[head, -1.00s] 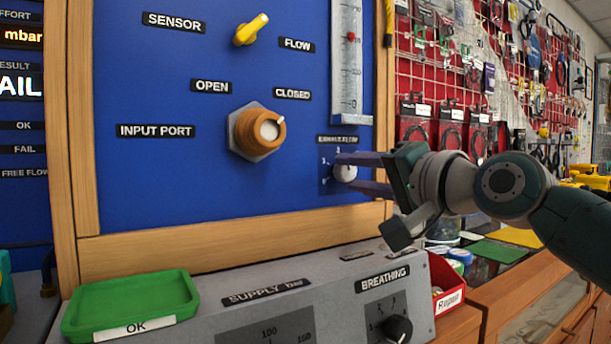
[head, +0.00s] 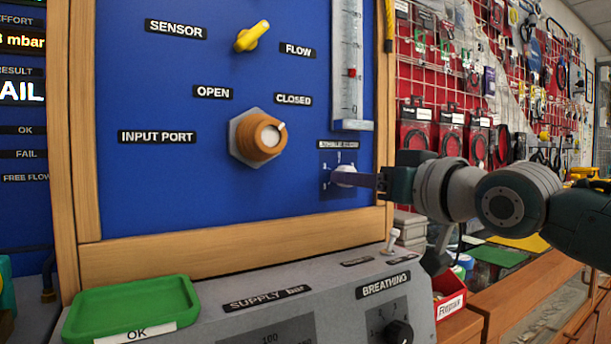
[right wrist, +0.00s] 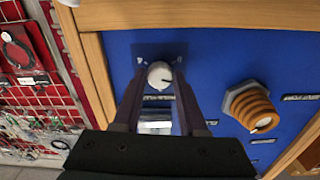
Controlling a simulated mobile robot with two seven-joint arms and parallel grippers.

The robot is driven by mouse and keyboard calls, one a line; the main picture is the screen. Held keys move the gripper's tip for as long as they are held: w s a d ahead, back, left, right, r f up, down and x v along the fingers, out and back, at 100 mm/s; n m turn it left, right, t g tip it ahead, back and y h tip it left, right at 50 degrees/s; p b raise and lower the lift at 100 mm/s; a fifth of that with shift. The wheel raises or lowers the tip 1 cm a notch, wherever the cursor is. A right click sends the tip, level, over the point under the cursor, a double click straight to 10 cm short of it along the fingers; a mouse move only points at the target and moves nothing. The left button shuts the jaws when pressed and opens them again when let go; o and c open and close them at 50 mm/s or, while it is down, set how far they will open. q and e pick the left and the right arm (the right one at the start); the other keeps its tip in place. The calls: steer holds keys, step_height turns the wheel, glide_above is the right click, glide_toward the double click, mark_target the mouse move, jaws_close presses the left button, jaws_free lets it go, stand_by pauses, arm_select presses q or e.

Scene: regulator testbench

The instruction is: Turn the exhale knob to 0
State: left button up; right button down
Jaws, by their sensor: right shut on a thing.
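The exhale knob (head: 345,175) is a small white knob on a dark square scale, low on the right of the blue panel, under a small label that is hard to read. My right gripper (head: 358,179) reaches it from the right and is shut on it, its fingers seen nearly edge-on. In the right wrist view, the knob (right wrist: 160,75) sits between the fingertips (right wrist: 158,80); a dark pointer line on its face slants to the lower right. The number it points at cannot be read. My left gripper is not in view.
An orange knob (head: 262,138) and a yellow lever (head: 252,37) are to the left on the panel. A flow tube (head: 347,60) with a red float stands above the exhale knob. A grey console (head: 235,318) with a green tray (head: 135,300) lies below.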

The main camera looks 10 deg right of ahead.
steer(key=n+p, duration=0.3)
steer(key=n, duration=0.6)
steer(key=shift+r, duration=0.1)
steer(key=shift+n, duration=0.4)
steer(key=shift+c, duration=2.2)
jaws_free()
steer(key=shift+s+d, duration=0.1)
